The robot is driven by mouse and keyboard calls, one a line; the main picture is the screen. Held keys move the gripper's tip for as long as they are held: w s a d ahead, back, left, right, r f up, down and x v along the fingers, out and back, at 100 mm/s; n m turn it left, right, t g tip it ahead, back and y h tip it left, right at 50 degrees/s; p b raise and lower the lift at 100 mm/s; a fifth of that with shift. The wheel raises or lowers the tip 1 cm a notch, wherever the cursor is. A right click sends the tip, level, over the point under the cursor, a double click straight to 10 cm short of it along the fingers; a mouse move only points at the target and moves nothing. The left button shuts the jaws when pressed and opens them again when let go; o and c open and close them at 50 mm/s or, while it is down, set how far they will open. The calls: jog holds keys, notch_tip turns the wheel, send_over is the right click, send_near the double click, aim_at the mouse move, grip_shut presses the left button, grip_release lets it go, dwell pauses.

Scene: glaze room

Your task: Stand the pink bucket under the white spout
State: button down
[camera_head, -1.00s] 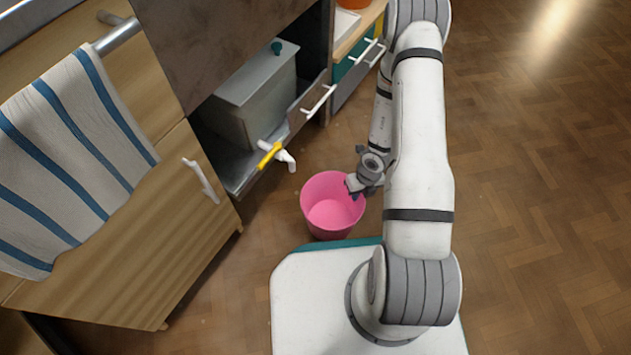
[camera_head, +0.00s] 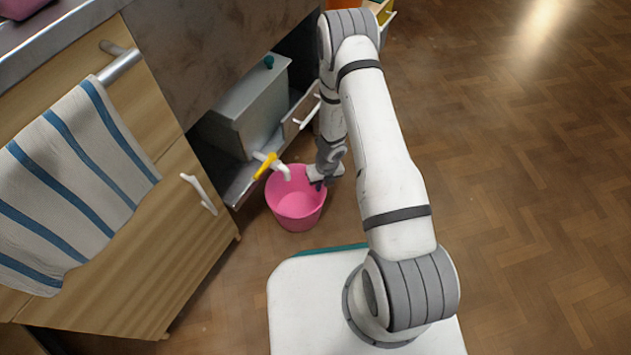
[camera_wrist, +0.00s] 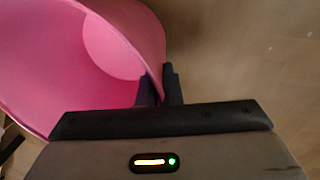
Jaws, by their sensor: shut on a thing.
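The pink bucket (camera_head: 297,208) is upright and looks empty, in front of the low cabinet opening in the head view. My gripper (camera_head: 318,180) is shut on its right rim. In the wrist view the fingers (camera_wrist: 160,88) pinch the wall of the bucket (camera_wrist: 60,70), one inside and one outside. The white spout (camera_head: 284,170) with a yellow lever (camera_head: 265,166) sticks out from the grey tank (camera_head: 245,105). In the head view the spout's tip overlaps the bucket's far left rim. The height between spout and rim, and whether the bucket touches the floor, I cannot tell.
A wooden cabinet door with a white handle (camera_head: 199,194) and a striped towel (camera_head: 75,180) stands at left. An open drawer (camera_head: 300,112) is beyond the tank. The wooden floor (camera_head: 510,200) at right is clear.

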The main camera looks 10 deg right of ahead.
jog(key=shift+w+a+f+b, duration=0.3)
jog(key=shift+w+a+f, duration=0.5)
jog(key=shift+a, duration=0.2)
jog(key=shift+f, duration=0.1)
jog(key=c, duration=1.6)
grip_release()
